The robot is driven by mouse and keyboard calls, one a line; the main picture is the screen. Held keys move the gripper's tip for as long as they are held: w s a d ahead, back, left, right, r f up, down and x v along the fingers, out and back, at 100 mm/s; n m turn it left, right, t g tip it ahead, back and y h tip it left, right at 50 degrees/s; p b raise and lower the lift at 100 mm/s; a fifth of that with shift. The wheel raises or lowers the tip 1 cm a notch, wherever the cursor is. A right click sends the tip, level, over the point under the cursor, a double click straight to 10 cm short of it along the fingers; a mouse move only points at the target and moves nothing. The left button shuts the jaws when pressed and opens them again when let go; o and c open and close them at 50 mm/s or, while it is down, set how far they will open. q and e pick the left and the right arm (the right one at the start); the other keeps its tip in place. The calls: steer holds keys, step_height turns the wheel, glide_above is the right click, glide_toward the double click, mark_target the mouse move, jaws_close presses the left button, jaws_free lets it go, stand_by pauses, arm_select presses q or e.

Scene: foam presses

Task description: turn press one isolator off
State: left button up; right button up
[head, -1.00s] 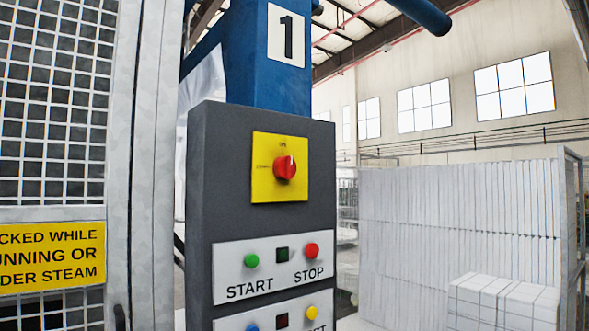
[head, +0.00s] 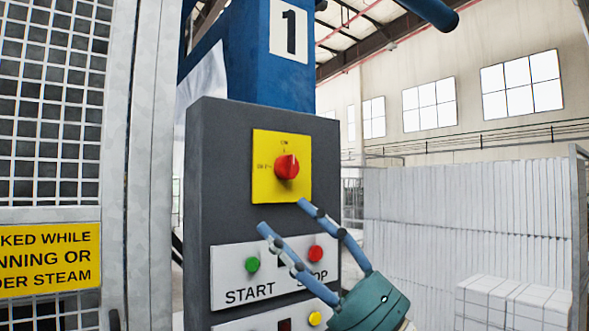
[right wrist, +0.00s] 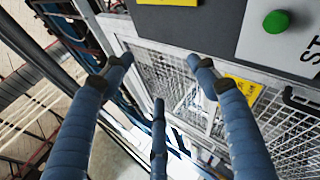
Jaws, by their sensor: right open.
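The press one isolator is a red rotary knob (head: 286,166) on a yellow plate (head: 263,184), high on the dark grey control panel (head: 222,150). Small marks show above and left of the knob, too small to read surely; I cannot tell for certain which one it points to. My right gripper (head: 285,216) is open and empty, its blue fingers reaching up from below right. The fingertips are just below the yellow plate, apart from the knob. In the right wrist view the open fingers (right wrist: 160,65) show, with no knob in sight. My left gripper is not in view.
Below the isolator is a white plate with a green START button (head: 252,264) and a red STOP button (head: 316,253), partly behind my fingers. A mesh guard (head: 50,110) with a yellow sign (head: 50,258) stands left. White foam blocks (head: 512,300) stand right.

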steer(key=a+r+n+g+h, duration=0.2)
steer(key=a+r+n+g, duration=0.15)
steer(key=n, duration=0.35)
steer(key=t+h, duration=0.6)
steer(key=h, duration=0.4)
glide_toward(294, 169)
steer(key=shift+g, duration=0.25)
steer(key=p+x, duration=0.1)
steer(key=x, duration=0.2)
steer(key=p+x, duration=0.2)
steer(key=x, duration=0.1)
steer(key=p+x, duration=0.2)
steer(key=shift+w+a+r, duration=0.25)
steer(key=shift+w+r, duration=0.1)
steer(key=shift+r, duration=0.05)
steer(key=shift+w+a+f, duration=0.1)
steer(key=shift+w+a, duration=0.15)
steer(key=shift+w, duration=0.1)
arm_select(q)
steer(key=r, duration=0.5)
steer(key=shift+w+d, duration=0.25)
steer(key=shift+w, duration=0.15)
arm_select(e)
steer(key=c, duration=1.1)
